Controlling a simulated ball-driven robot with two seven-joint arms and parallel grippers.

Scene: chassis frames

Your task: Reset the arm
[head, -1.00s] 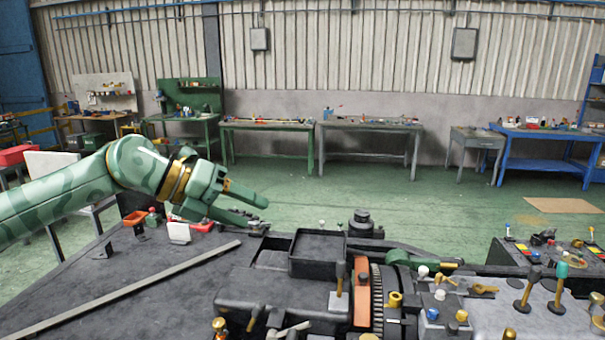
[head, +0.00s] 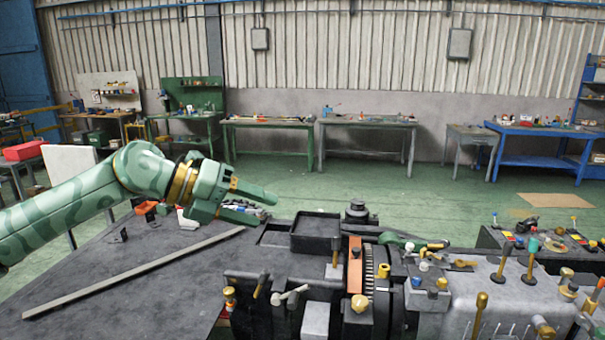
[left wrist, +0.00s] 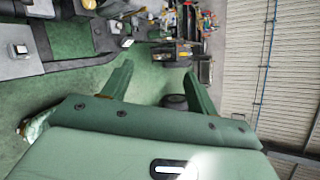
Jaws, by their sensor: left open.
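My left arm, green with a camouflage pattern, comes in from the left in the head view. Its gripper (head: 256,204) is open and empty, held above the far edge of the dark workbench and pointing right. In the left wrist view the two green fingers (left wrist: 158,88) stand apart with only green floor and distant shop items between them. My right gripper is not in view.
A dark machine with a square tray (head: 316,246), an orange block (head: 355,266) and several levers stands right of the arm. A long metal bar (head: 135,272) lies on the dark bench (head: 130,305). Green floor (head: 390,190) is open beyond, before workbenches along the wall.

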